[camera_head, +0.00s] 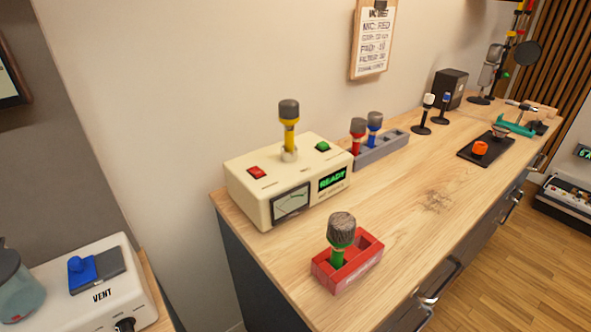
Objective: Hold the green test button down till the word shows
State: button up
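The cream tester box (262,178) stands at the near left part of the wooden counter. Its green button (322,147) is on the right of its top, with nothing touching it. The small display (332,180) on its front is lit green and reads READY. A red switch (257,172) is on the left of the top. A yellow microphone (289,128) stands upright in the socket between them. A needle meter (291,203) is left of the display. My gripper is not in view.
A red holder (362,272) with a green microphone (341,236) stands in front of the box. A grey rack (385,152) behind holds a red and a blue microphone. The counter's middle (430,190) is mostly clear. A VENT unit (95,285) is at lower left.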

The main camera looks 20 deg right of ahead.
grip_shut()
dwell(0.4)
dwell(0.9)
